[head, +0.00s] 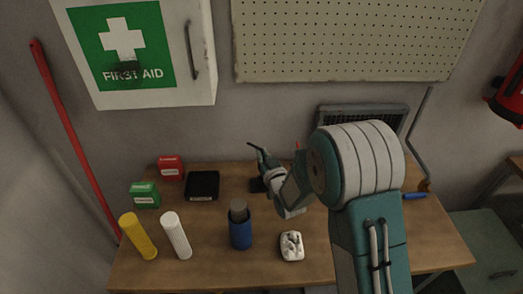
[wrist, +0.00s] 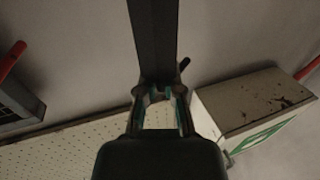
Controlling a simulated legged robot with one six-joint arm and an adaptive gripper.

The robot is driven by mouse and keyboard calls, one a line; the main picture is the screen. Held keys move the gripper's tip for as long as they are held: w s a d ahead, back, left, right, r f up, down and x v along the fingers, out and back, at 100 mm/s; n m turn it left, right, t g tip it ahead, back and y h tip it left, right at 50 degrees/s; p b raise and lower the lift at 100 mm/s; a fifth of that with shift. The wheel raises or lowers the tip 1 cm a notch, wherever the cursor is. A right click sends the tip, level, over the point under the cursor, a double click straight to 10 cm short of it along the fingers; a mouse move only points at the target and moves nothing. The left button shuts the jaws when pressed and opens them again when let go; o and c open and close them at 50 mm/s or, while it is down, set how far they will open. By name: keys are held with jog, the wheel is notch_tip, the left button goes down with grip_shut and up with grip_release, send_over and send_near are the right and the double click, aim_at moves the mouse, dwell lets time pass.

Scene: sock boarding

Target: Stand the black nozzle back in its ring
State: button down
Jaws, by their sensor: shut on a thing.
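My gripper (head: 270,170) is over the back middle of the table in the head view. It is shut on a dark, narrow piece, the black nozzle (head: 259,152), which sticks up and left from the fingers. In the wrist view my gripper (wrist: 158,98) has its fingers on both sides of the nozzle (wrist: 153,40), a long dark bar running to the top edge. A small dark stub shows beside it. A black square block (head: 202,186) lies on the table left of my gripper. I cannot make out a ring clearly in either view.
On the wooden table (head: 210,270) are a blue cylinder (head: 240,236), a white case (head: 291,246), a white tube (head: 176,237), a yellow tube (head: 138,237), a green box (head: 144,196) and a red box (head: 171,168). A first-aid cabinet (head: 203,85) hangs behind.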

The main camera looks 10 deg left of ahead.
jog(key=shift+f, duration=1.4)
jog(key=shift+f, duration=0.45)
jog(key=c, duration=0.7)
grip_release()
jog(key=v, duration=0.7)
jog(key=shift+s, duration=0.2)
jog(key=shift+d+f, duration=0.1)
